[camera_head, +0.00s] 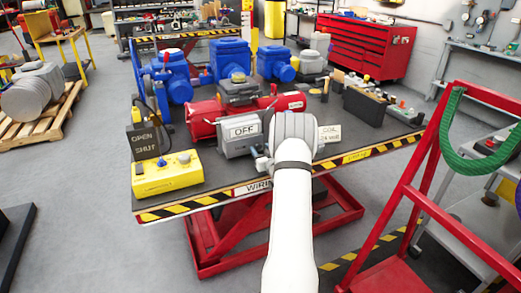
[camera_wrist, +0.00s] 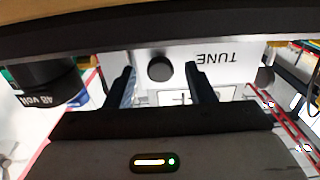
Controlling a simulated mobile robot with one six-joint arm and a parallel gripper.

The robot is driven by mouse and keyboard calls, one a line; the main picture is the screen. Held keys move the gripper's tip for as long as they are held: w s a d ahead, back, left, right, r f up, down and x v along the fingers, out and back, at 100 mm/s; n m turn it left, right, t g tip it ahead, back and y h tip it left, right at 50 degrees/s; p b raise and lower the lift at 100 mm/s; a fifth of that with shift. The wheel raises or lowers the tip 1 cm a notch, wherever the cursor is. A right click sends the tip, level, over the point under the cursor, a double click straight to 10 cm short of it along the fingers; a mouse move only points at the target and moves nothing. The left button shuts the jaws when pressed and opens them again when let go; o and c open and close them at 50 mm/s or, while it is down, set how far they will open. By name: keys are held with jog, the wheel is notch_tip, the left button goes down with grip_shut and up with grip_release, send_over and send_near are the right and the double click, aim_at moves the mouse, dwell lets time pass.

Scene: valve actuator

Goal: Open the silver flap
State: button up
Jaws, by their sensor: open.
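A silver-grey box with an OFF sign (camera_head: 240,137) sits at the front of the red actuator (camera_head: 205,117) on the table. I cannot tell the flap's edges or hinge apart in the head view. My arm's white end covers the box's right side and hides my gripper there. In the wrist view my gripper (camera_wrist: 161,87) is open, its two dark fingers apart with nothing held between them. Beyond the fingers is a pale silver panel (camera_wrist: 222,73) with upside-down TUNE lettering and a dark round knob (camera_wrist: 160,68). A framed label below it is partly hidden by my gripper.
A yellow box (camera_head: 167,174) and a black OPEN/SHUT sign (camera_head: 143,142) stand left of the actuator. A COIL sign (camera_head: 329,133) is to its right. Blue actuators (camera_head: 230,60) stand behind. A red-framed ladder (camera_head: 420,165) is close on the right.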

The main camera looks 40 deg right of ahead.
jog(key=shift+w, duration=0.1)
jog(key=shift+c, duration=0.6)
grip_shut()
